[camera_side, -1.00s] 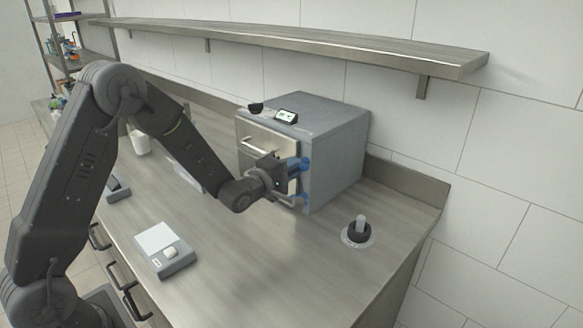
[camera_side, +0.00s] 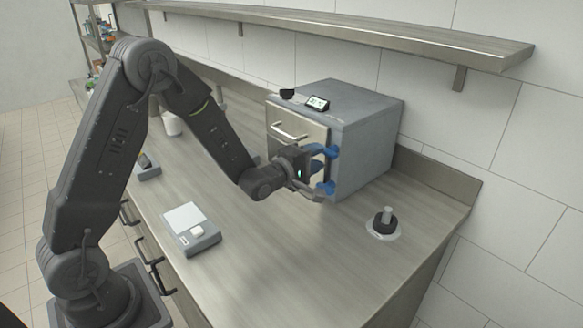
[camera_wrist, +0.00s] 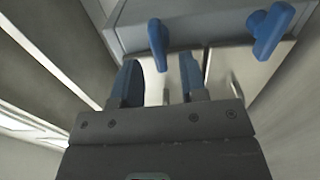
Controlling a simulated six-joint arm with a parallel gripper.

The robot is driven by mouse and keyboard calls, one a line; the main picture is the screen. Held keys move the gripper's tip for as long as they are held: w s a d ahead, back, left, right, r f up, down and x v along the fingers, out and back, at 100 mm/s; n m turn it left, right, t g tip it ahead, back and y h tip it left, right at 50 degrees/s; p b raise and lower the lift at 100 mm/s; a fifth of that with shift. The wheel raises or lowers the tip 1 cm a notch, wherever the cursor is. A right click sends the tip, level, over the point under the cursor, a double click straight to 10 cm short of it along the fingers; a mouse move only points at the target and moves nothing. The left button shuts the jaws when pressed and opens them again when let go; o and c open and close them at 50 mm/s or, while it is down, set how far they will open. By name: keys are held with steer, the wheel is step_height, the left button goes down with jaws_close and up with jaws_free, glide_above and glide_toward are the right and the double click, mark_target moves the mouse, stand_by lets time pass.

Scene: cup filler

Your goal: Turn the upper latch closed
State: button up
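The grey box-shaped machine (camera_side: 365,140) stands on the counter with a silver front door (camera_side: 290,125). Two blue latches sit at the right edge of its front: the upper latch (camera_side: 331,152) and the lower latch (camera_side: 326,188). In the wrist view, which is turned sideways, the upper latch (camera_wrist: 157,42) is on the left and the lower latch (camera_wrist: 270,32) on the right. My gripper (camera_wrist: 160,78) is open, with blue-padded fingers either side of the upper latch's tip. Whether they touch it I cannot tell. In the side view my gripper (camera_side: 316,158) is in front of the door.
The door handle (camera_side: 290,132) is left of my gripper. A small scale (camera_side: 193,228) lies on the counter in front. A black round item with a grey handle (camera_side: 383,222) stands right of the machine. A wall shelf (camera_side: 350,38) runs above.

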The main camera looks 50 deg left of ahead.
steer(key=s, duration=1.1)
steer(key=shift+s, duration=0.35)
steer(key=shift+r, duration=0.1)
steer(key=s+d+r+m+g, duration=0.2)
steer(key=s+r+m+g, duration=0.2)
steer(key=s+m, duration=0.5)
steer(key=s+d+r+m+g, duration=0.3)
steer(key=s+r+m+g, duration=0.2)
steer(key=s+m+g, duration=0.3)
steer(key=s+m, duration=0.1)
steer(key=s, duration=0.2)
steer(key=shift+s+r, duration=0.2)
steer(key=shift+s, duration=0.05)
